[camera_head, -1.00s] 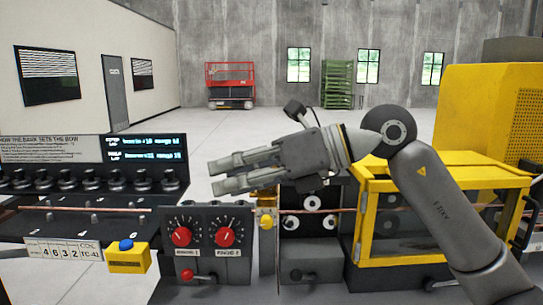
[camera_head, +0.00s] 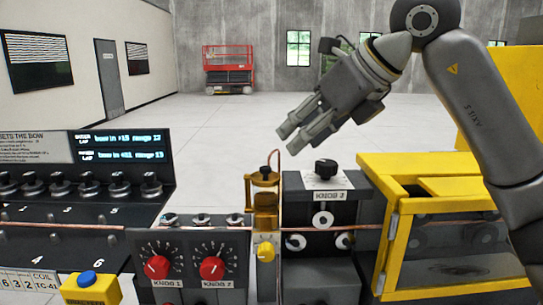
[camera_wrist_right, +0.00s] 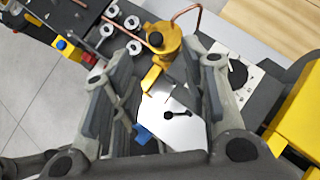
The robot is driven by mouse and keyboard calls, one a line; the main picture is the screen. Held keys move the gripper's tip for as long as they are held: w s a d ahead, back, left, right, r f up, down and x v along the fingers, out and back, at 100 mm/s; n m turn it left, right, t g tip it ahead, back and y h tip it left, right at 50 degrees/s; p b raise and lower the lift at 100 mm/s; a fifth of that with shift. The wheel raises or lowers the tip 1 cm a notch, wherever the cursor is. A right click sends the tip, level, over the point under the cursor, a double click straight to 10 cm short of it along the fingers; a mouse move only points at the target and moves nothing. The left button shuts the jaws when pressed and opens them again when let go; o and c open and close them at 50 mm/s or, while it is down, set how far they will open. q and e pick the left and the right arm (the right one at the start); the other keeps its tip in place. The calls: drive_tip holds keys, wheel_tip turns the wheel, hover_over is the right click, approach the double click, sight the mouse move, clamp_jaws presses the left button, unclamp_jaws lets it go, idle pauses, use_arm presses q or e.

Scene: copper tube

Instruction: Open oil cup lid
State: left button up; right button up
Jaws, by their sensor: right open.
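The oil cup (camera_head: 266,205) is a small amber-yellow cup on the machine. Its lid (camera_head: 265,178) has a black knob on top and looks closed. A thin copper pipe rises beside it. In the right wrist view the oil cup (camera_wrist_right: 167,50) shows from above, beyond the fingers, with the black lid knob (camera_wrist_right: 155,40) facing the camera. My right gripper (camera_head: 289,139) is open and empty, above and slightly right of the oil cup in the head view, apart from it. My left gripper is not in view.
A black block with a top knob (camera_head: 326,168) stands right of the cup. A yellow frame guard (camera_head: 392,255) is further right. Red dials (camera_head: 211,268) and a blue button on a yellow box (camera_head: 88,280) are to the left. Air above the machine is clear.

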sight(267, 168)
drive_tip(key=x, duration=0.2)
drive_tip(key=p+x, duration=0.1)
drive_tip(key=x, duration=0.1)
drive_tip(key=p+x, duration=0.1)
drive_tip(key=x, duration=0.1)
drive_tip(key=shift+s+a+f, duration=0.1)
drive_tip(key=shift+s+a, duration=0.25)
drive_tip(key=shift+s, duration=0.05)
drive_tip(key=x, duration=0.2)
drive_tip(key=shift+w+f, duration=0.25)
drive_tip(key=shift+w, duration=0.1)
drive_tip(key=shift+w+a+f+p, duration=0.15)
drive_tip(key=shift+a+f+p, duration=0.15)
drive_tip(key=shift+f+p, duration=0.05)
drive_tip(key=shift+f, duration=0.1)
drive_tip(key=shift+c, duration=0.8)
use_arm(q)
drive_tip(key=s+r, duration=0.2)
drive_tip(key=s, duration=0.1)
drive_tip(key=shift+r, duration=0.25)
use_arm(e)
clamp_jaws()
